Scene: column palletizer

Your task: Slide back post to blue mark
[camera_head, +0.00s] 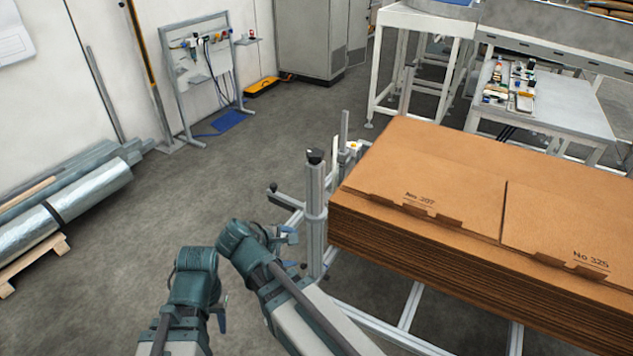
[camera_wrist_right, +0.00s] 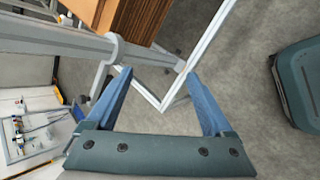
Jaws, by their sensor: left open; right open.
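A grey upright post (camera_head: 314,190) with a black knob on top stands at the near left corner of the cardboard stack. A thinner post (camera_head: 344,128) stands behind it; I cannot tell which one the task calls the back post. My right gripper (camera_head: 288,238) is open and empty beside the near post. In the right wrist view a post (camera_wrist_right: 60,38) with a pale collar crosses just beyond the open blue fingers (camera_wrist_right: 159,73), apart from them as far as I can tell. My left gripper (camera_head: 222,316) is low at the left, mostly hidden by its wrist. I cannot make out a blue mark.
The cardboard stack (camera_head: 420,255) fills the right side on a metal frame (camera_head: 408,308). A bench with tools (camera_head: 575,112) stands behind it. Foil-wrapped rolls (camera_head: 85,195) lie on a pallet at far left. The grey floor (camera_head: 200,180) between is clear.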

